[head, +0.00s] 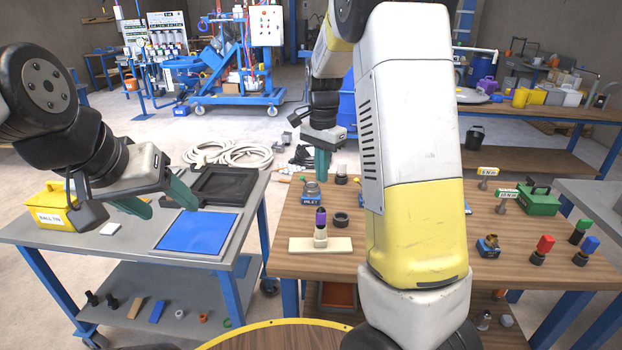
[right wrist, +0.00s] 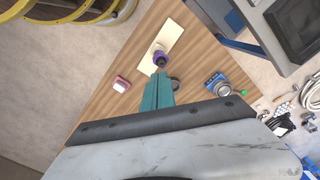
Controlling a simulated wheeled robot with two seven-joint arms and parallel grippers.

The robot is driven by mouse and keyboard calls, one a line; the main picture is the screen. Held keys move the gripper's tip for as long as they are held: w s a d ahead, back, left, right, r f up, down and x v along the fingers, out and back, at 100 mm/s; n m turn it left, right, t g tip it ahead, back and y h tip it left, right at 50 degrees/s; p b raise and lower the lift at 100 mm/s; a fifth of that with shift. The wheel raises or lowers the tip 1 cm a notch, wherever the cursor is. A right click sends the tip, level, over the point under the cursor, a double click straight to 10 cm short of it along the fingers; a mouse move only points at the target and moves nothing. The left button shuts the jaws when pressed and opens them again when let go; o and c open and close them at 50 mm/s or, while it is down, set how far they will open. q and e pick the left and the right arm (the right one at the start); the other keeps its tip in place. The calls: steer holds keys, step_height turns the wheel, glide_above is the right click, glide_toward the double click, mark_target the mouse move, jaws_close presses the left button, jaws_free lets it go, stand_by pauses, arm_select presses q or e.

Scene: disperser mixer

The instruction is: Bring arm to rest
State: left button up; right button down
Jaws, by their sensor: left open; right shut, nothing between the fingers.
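My right arm (head: 415,130) rises large in the middle of the head view and hides part of the wooden table. My right gripper (head: 322,163) hangs over the back left of that table with its fingers together. In the right wrist view its teal fingers (right wrist: 157,92) are shut with nothing between them, pointing toward a purple-topped piece (right wrist: 159,58) on a pale board.
The wooden table (head: 480,265) holds a purple-topped piece (head: 320,225) on a pale board (head: 300,245), a dark ring (head: 341,219), a blue fitting (head: 311,198), a green box (head: 540,200) and coloured knobs. The grey cart holds a yellow box (head: 50,208), a blue mat (head: 195,233) and a black tray (head: 215,185).

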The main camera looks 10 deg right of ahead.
steer(key=s+a+r+n+t+y, duration=0.1)
steer(key=s+r+n+t, duration=0.2)
steer(key=s, duration=0.9)
steer(key=s+a+r+n+t+y, duration=0.1)
steer(key=s+r+n+t, duration=0.2)
steer(key=s+r+n, duration=0.5)
steer(key=shift+s, duration=2.15)
steer(key=shift+a, duration=0.1)
